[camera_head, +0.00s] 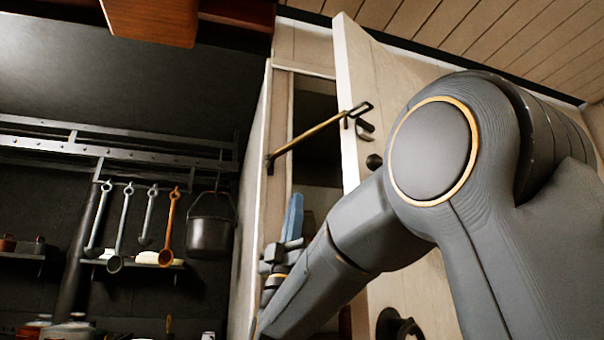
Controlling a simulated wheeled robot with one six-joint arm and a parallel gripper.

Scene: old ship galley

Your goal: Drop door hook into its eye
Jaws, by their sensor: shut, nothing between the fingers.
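The door hook (315,132) is a thin brass-coloured bar. It runs from a dark mount on the pale frame (258,200) up and right to the edge of the open pale door (352,80). Its dark looped far end lies at the door. A small dark green-grey fitting (365,129) sits just below that end, perhaps the eye; I cannot tell whether the hook is in it. My gripper (294,213), with blue fingers pointing up, is shut and empty. It is below the bar and apart from it, in front of the opening. My arm covers the door's lower part.
A dark knob (374,161) and a dark round handle (399,325) stick out from the door. At left, ladles (121,225) and a dark pot (211,225) hang from a rail. A wooden box (150,20) hangs overhead.

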